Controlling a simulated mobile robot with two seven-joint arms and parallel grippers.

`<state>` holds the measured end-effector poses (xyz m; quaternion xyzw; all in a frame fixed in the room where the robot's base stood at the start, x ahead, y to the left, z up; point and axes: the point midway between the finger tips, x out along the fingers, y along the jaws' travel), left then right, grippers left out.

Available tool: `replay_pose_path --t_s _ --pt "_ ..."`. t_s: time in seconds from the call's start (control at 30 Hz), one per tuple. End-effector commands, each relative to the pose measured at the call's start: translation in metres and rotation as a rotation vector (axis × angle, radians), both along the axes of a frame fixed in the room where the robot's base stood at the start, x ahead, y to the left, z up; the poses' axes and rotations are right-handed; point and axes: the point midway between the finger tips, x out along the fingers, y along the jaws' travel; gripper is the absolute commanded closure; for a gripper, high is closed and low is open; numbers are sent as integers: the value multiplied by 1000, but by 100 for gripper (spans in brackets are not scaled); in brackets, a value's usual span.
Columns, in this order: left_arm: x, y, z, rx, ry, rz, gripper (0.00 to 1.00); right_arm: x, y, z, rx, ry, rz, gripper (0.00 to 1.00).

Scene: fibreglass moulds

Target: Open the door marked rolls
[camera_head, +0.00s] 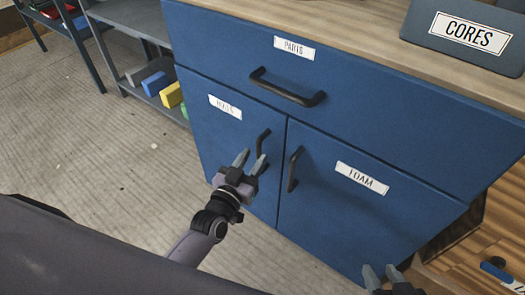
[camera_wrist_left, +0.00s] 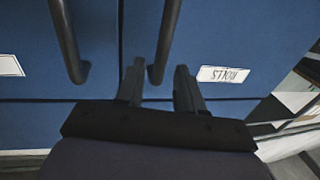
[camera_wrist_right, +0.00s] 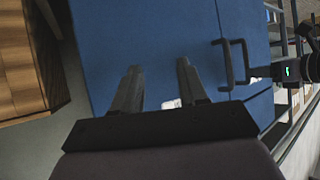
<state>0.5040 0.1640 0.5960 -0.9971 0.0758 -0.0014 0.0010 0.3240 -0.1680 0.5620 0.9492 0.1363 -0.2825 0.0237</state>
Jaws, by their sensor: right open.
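The door marked rolls (camera_head: 205,130) is the lower left blue door of the cabinet and looks closed. Its label (camera_head: 225,106) also shows upside down in the left wrist view (camera_wrist_left: 223,75). Its black bar handle (camera_head: 263,142) is near the door's right edge. My left gripper (camera_head: 251,161) is open at this handle. In the left wrist view the handle's end (camera_wrist_left: 158,70) appears between the fingertips; I cannot tell whether they touch it. My right gripper (camera_head: 381,273) is open and empty in front of the foam door (camera_head: 340,215).
The foam door's handle (camera_head: 294,168) stands close to the right of the rolls handle. A drawer marked parts (camera_head: 240,62) is above. A grey cores bin (camera_head: 465,32) is on the worktop. A shelf with coloured blocks (camera_head: 155,85) stands left. The floor (camera_head: 100,150) left is mostly clear.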

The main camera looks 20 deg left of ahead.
Motion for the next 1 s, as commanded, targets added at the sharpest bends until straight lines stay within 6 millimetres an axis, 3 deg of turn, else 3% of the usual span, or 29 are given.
replay_pose_path --t_s 0.3,0.67,0.7,0.8,1.0 --pt "37 -6 -1 0 1 0 63 3 10 3 9 -27 22 57" --pt "43 -6 -1 0 3 0 63 6 11 7 11 -36 21 57" --pt "43 -6 -1 0 3 0 66 6 11 7 11 -36 21 57" --pt "43 -6 -1 0 3 0 99 6 11 7 11 -36 20 57" --pt "42 -6 -1 0 3 0 100 6 11 7 11 -35 20 57"
